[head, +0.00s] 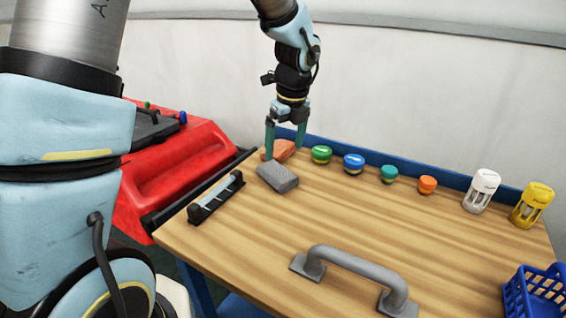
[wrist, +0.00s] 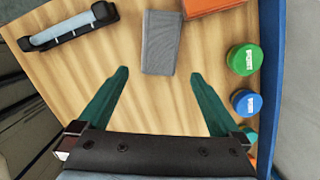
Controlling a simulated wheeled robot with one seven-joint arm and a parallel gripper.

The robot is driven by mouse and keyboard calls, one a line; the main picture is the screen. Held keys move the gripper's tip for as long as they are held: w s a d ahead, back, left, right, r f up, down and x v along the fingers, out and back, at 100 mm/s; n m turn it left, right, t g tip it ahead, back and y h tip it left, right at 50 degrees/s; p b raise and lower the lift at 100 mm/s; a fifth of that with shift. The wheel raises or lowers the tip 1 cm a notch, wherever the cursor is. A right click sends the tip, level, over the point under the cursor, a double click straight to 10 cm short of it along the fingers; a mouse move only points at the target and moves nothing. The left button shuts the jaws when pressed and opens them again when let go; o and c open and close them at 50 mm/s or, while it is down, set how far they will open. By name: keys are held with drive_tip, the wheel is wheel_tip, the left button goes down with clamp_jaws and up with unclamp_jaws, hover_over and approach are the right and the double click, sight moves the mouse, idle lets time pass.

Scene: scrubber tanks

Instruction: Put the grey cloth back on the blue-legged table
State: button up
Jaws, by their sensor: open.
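The grey cloth (head: 277,178) is a folded block lying on the wooden top of the blue-legged table (head: 240,245), near its back left corner. My gripper (head: 286,146) is open and empty, pointing down close behind the cloth in the head view. In the wrist view the cloth (wrist: 160,43) lies ahead of and between the lines of the two green fingertips (wrist: 159,72), and the fingers appear apart from it. An orange-red block (head: 281,149) lies just behind the cloth, partly hidden by my gripper.
A squeegee-like black tool (head: 215,197) lies left of the cloth. Several coloured caps, including a green one (head: 321,154), line the back edge. A grey handle (head: 350,270), a white canister (head: 481,190), a yellow canister (head: 531,204) and a blue basket (head: 536,292) stand rightward. A red machine (head: 175,165) is at left.

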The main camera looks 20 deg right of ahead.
drive_tip(key=shift+s+r, duration=0.2)
drive_tip(key=shift+r, duration=1.15)
drive_tip(key=s+a+f+n, duration=0.1)
drive_tip(key=s+a+n, duration=0.1)
drive_tip(key=a+n, duration=1.3)
drive_tip(key=s+a+f+n, duration=0.1)
drive_tip(key=s+a+n, duration=0.1)
drive_tip(key=a+n, duration=1.3)
drive_tip(key=shift+s+a+f+n+h, duration=0.2)
drive_tip(key=shift+f+n+h, duration=0.2)
drive_tip(key=shift+n, duration=0.5)
